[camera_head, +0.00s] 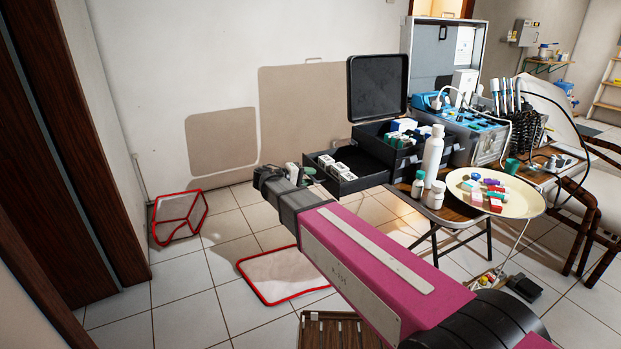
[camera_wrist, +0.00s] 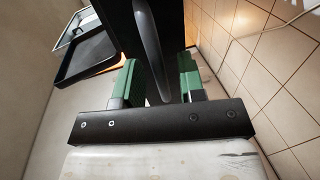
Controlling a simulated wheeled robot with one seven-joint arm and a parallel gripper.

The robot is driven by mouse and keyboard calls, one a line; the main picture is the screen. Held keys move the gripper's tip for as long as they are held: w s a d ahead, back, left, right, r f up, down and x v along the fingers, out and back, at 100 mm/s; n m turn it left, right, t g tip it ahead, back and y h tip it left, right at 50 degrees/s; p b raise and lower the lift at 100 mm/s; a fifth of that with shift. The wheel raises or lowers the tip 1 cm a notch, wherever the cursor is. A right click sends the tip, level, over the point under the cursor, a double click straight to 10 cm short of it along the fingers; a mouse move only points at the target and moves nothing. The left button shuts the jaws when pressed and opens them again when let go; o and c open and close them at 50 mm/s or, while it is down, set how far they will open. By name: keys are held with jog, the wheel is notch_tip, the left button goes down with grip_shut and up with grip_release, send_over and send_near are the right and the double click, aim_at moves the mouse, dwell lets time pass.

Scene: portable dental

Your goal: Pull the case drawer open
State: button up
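The black case (camera_head: 375,138) stands on a small table with its lid up. Its drawer (camera_head: 352,184) sticks out to the left, part open, with white boxes in it. My gripper (camera_head: 300,174) is at the left end of the drawer, by its front. In the wrist view, the dark drawer front (camera_wrist: 115,20) with a curved handle (camera_wrist: 150,45) fills the upper middle. My gripper (camera_wrist: 158,80) has its green fingers on either side of the handle, with gaps visible. The fingers look apart, not closed on it. The exact contact is hidden.
A white bottle (camera_head: 432,150), small jars and a round tray (camera_head: 525,206) of colored boxes stand right of the drawer. A blue-fronted dental unit (camera_head: 470,125) is behind. A red-edged mat (camera_head: 282,276) and a red-framed bin (camera_head: 179,214) are on the floor.

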jog(key=v, duration=1)
